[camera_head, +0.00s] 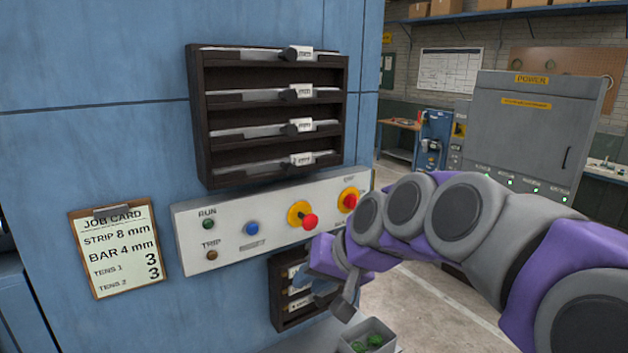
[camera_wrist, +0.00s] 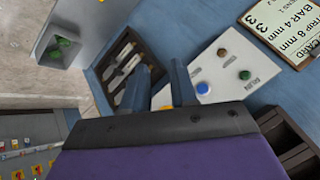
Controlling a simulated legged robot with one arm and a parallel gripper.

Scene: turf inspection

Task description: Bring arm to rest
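My purple and grey arm reaches in from the right in the head view, bent in front of the blue machine's control panel (camera_head: 225,237). My gripper (camera_head: 338,293) is below the panel, close to a small lower rack (camera_head: 280,315) that it partly covers. In the wrist view my two dark fingers stand apart with nothing between them, so the gripper (camera_wrist: 160,82) is open and empty. Part of the panel (camera_wrist: 228,62) shows behind the fingers, with the lower rack (camera_wrist: 122,68) to the left.
A dark rack with labelled slots (camera_head: 270,115) hangs above the panel. A job card (camera_head: 117,249) is at left. A grey bin (camera_head: 368,330) with green pieces sits below my gripper. A grey power cabinet (camera_head: 530,125) stands at back right. Concrete floor (camera_head: 430,310) is open beyond my arm.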

